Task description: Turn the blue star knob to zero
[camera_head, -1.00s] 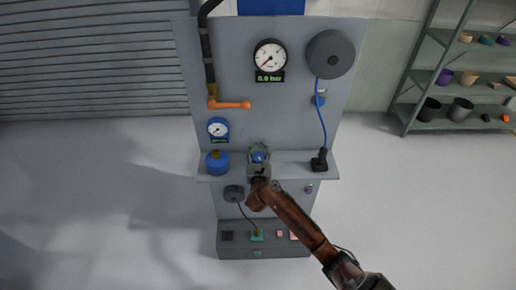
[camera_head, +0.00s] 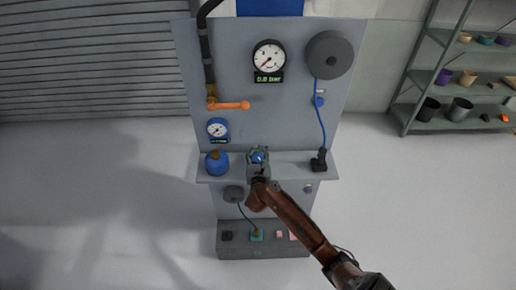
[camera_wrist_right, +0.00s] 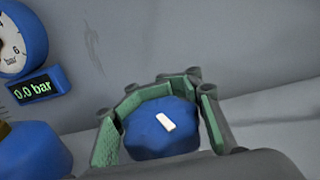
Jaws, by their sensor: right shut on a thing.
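The blue star knob (camera_head: 259,157) sits at the middle of the panel's shelf, and it fills the middle of the right wrist view (camera_wrist_right: 160,130). A short white mark on its top lies tilted there. My right gripper (camera_head: 258,160) is shut on the knob, its green-padded fingers (camera_wrist_right: 155,105) around the knob's sides. The big round gauge (camera_head: 269,56) above has a digital display that seems to read 0.0 bar. The small blue gauge (camera_head: 218,128) shows 0.0 bar in the wrist view (camera_wrist_right: 38,88). My left gripper is not in view.
An orange lever (camera_head: 231,105) sticks out of the panel above. A black plug (camera_head: 319,160) with a blue cable stands at the shelf's right.

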